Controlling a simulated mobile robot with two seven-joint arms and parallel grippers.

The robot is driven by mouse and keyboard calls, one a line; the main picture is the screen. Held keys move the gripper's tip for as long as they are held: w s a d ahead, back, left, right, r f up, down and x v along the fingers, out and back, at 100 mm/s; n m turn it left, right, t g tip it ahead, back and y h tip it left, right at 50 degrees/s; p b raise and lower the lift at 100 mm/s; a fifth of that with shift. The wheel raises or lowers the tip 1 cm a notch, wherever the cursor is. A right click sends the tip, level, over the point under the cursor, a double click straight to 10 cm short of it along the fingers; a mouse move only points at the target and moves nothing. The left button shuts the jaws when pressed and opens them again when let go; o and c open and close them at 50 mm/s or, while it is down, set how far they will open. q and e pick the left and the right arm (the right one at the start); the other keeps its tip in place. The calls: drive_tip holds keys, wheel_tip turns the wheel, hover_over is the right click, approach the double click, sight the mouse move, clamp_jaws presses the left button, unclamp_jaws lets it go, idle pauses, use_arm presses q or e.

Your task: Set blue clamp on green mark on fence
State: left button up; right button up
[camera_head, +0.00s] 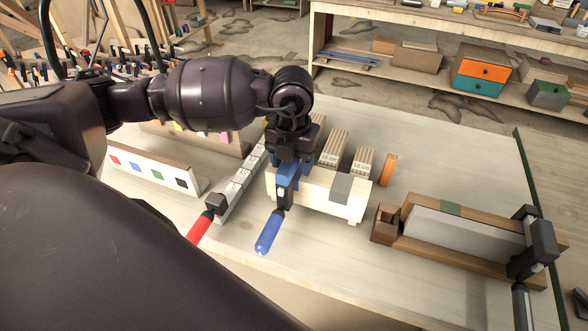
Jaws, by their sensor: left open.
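The blue clamp (268,232) is upright at the front of a pale wooden rack, its blue handle hanging down over the tabletop. My left gripper (288,160) is open and points down at the clamp's dark upper part. The gripper hides much of the clamp's top, and I cannot tell whether the fingers touch it. The fence (480,262) is a long wooden piece at the right with a pale board along it. The green mark (451,208) is on its upper side, left of the middle. My right gripper is not in view.
A dark clamp (530,245) grips the fence's right end. A red-handled clamp (201,226) lies left of the rack (345,205). A block with coloured squares (150,170) stands further left. Tabletop between rack and fence is mostly clear, apart from a small orange-brown block (388,170).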

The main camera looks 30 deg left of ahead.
use_arm(q)
clamp_jaws()
idle(0.3)
drive_tip(key=shift+r, duration=0.1)
